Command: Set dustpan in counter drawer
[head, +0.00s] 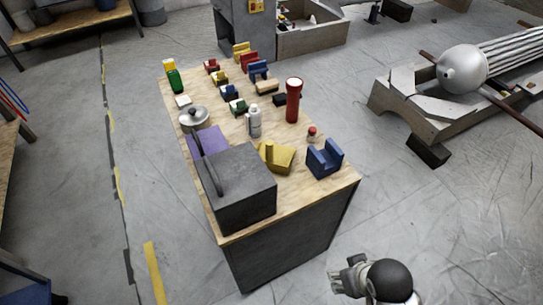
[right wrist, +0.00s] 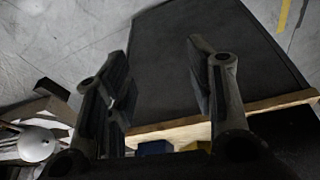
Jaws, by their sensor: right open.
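The yellow dustpan-like piece (head: 281,160) lies on the wooden counter top, between the dark grey box and the blue U-shaped block. The counter (head: 285,247) has dark grey sides; I cannot make out a drawer front or an open drawer. My right gripper (head: 348,275) is open and empty, off the counter's near right corner and apart from the dustpan. In the right wrist view its spread fingers (right wrist: 157,52) are in front of the counter's dark side. A bit of yellow (right wrist: 197,146), perhaps the dustpan, shows past the wooden edge. My left gripper is not in view.
The dark grey box (head: 243,190) fills the counter's near left. The blue block (head: 324,158), a red flashlight (head: 293,100), a white bottle (head: 254,122) and several small coloured blocks crowd the top. A wooden stand (head: 425,118) is at right. The floor around is mostly clear.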

